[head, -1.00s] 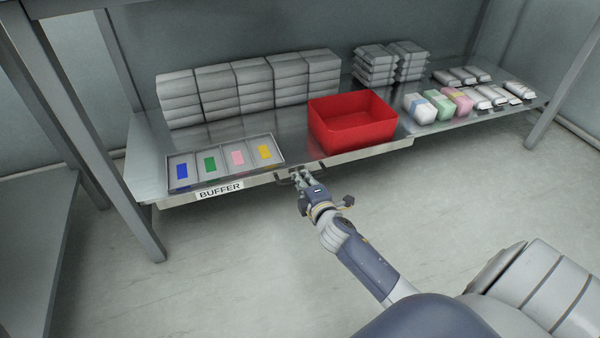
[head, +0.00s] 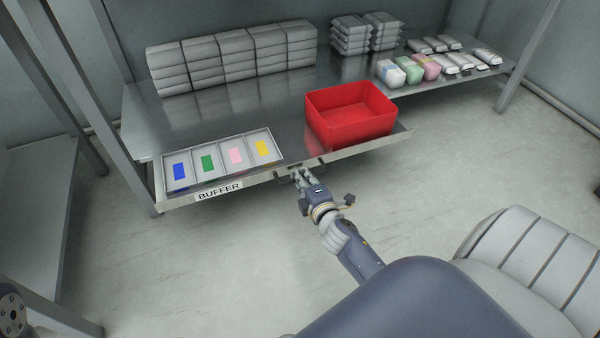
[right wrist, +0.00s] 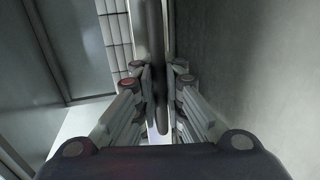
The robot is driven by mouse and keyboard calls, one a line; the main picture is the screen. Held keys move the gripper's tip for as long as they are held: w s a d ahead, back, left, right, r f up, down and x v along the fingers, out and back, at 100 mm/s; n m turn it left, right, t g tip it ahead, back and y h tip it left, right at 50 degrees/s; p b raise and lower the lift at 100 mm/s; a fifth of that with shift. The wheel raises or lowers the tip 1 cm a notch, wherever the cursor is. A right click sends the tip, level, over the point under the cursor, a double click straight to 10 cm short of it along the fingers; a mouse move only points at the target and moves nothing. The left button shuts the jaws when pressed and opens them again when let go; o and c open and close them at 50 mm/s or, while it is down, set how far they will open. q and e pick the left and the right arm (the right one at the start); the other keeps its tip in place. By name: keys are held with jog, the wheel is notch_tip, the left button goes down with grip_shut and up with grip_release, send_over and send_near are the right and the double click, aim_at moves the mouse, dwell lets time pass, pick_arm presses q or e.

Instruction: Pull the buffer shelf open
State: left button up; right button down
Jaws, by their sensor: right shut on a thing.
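The buffer shelf (head: 368,147) is a grey metal slide-out shelf with a white BUFFER label (head: 219,190) on its front edge. It stands out in front of the fixed table behind it. My right gripper (head: 298,173) is at the middle of the front edge, shut on the shelf's dark bar handle (head: 320,168). In the right wrist view the handle (right wrist: 160,112) runs between the two fingers (right wrist: 161,80). The fingers hide part of the handle in the head view. My left gripper is not in view.
On the shelf are a four-part tray (head: 222,160) with coloured cards and a red bin (head: 350,115). Stacked grey packs (head: 232,60) stand behind. Coloured packs (head: 408,68) lie at the right. A table leg (head: 105,120) rises at the left. The floor in front is clear.

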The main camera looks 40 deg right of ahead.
dwell(0.3)
jog(key=c, duration=1.7)
grip_release()
jog(key=shift+s, duration=0.15)
jog(key=v, duration=1.2)
jog(key=shift+a, duration=0.1)
